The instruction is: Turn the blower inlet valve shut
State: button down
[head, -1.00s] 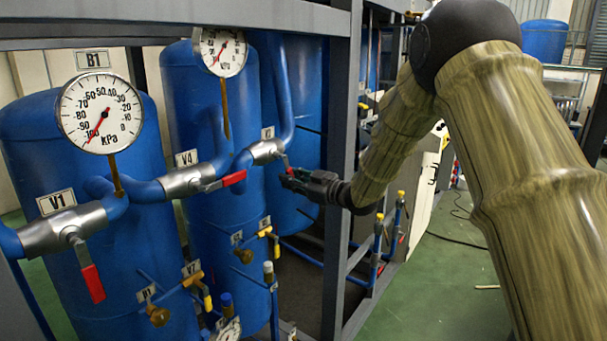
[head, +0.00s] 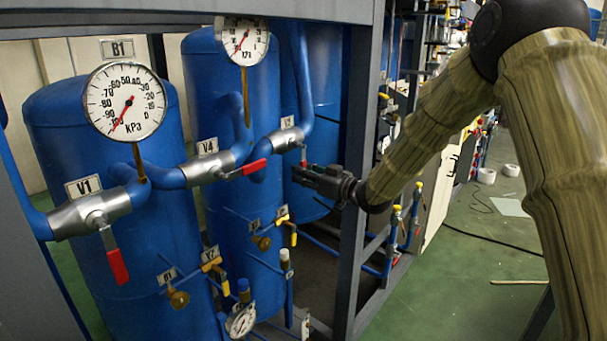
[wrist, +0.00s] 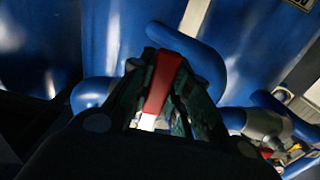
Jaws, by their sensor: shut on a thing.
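The valve at my gripper is a silver body (head: 287,139) on the blue pipe at the back, under a small label I cannot read clearly. Its red lever (wrist: 162,82) lies between my gripper's fingers (wrist: 160,95) in the wrist view, with a pale part near the palm. In the head view my gripper (head: 298,174) is just below this valve, and only a bit of red shows above the fingers. The gripper is shut on the lever, which points down from the valve body, across the pipe. No label in view names the blower inlet.
Valve V4 (head: 208,166) has its red lever along the pipe. Valve V1 (head: 90,213) has its lever hanging down. Two dial gauges (head: 126,102) stand above the pipes. A grey frame post (head: 356,150) stands close behind my wrist. Green floor (head: 480,260) is open at right.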

jog(key=c, duration=1.3)
grip_release()
jog(key=v, duration=1.2)
